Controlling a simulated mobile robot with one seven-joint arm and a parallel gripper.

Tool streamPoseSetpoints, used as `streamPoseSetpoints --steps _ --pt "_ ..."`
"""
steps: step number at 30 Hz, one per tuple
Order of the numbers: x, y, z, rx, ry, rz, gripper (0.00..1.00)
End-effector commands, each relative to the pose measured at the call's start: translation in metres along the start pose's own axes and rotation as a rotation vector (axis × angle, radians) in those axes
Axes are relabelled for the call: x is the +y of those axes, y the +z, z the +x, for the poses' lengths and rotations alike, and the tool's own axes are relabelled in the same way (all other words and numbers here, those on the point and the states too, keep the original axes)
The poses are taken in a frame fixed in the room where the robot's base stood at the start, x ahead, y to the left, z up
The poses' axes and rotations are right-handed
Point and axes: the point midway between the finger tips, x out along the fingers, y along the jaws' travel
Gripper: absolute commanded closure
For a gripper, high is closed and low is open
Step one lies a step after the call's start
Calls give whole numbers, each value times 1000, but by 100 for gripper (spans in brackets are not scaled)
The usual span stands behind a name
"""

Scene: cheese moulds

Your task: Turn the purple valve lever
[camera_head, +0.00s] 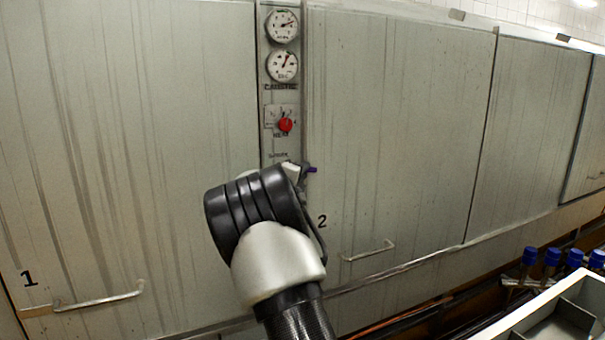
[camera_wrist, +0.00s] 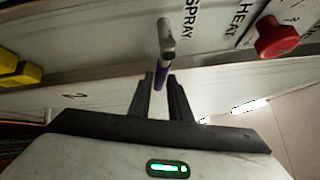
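The purple valve lever (camera_wrist: 161,76) hangs from a grey metal valve stem (camera_wrist: 166,36) by the word SPRAY. In the wrist view the lever's lower end lies between the two dark fingertips of my gripper (camera_wrist: 160,80). The fingers stand apart, with a narrow gap around the lever; I cannot tell whether either finger touches it. In the head view only the purple tip of the lever (camera_head: 312,170) shows, just right of my wrist. My arm hides the fingers and most of the valve there.
A red knob (camera_head: 285,125) marked HEAT sits above the lever, below two round gauges (camera_head: 282,45); the knob also shows in the wrist view (camera_wrist: 277,37). Large grey panels with handles (camera_head: 370,252) flank the strip. Blue-capped items (camera_head: 551,256) and a tray (camera_head: 520,312) stand at lower right.

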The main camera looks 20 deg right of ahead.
Motion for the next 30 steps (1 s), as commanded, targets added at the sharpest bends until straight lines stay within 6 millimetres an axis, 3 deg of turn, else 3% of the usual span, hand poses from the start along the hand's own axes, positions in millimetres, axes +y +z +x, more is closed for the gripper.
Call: streamPoseSetpoints --steps 3,16,30 --pt "0 0 0 0 0 0 100" --pt "1 -1 0 11 30 34 100" --pt "14 1 -6 68 229 246 100"
